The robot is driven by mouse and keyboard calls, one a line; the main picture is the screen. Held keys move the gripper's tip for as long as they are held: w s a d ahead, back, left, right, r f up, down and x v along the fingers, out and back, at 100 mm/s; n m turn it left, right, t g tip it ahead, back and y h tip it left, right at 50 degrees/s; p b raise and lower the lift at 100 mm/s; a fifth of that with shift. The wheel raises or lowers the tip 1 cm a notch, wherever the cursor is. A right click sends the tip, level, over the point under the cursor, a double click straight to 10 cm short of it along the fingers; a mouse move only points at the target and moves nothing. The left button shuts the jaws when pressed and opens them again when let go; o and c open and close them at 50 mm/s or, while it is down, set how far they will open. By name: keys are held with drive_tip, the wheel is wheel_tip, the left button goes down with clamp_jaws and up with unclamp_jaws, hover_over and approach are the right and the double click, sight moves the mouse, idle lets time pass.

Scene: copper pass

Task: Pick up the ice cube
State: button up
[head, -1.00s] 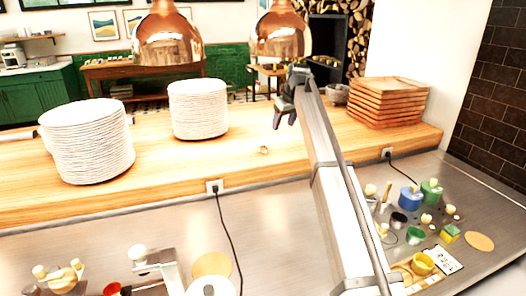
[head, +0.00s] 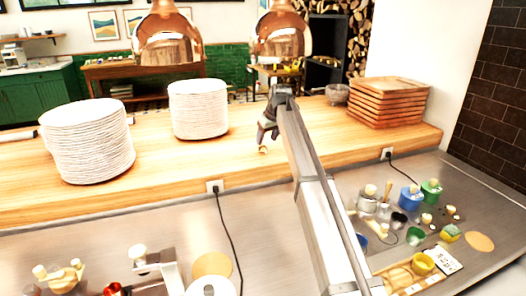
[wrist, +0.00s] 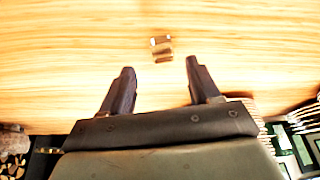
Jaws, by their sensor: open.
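The ice cube (wrist: 161,48) is a small, clear, brownish-tinted block on the wooden counter. It lies just beyond and between my fingertips in the wrist view, a little right of their middle. In the head view the ice cube (head: 263,149) is a small pale spot just below my gripper (head: 267,134). My gripper (wrist: 160,66) is open with nothing between its fingers. It hangs above the counter; its exact height over the cube is hard to tell.
Two stacks of white plates (head: 92,145) (head: 199,112) stand left on the wooden counter (head: 300,140). Copper lamps (head: 167,38) hang above. The counter around the cube is clear.

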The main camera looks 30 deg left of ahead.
sight(263, 147)
drive_tip(key=shift+s+x, duration=0.2)
drive_tip(key=shift+x, duration=2.35)
drive_tip(key=shift+a, duration=0.1)
drive_tip(key=shift+c, duration=0.4)
drive_tip(key=c, duration=1)
drive_tip(key=shift+c, duration=0.2)
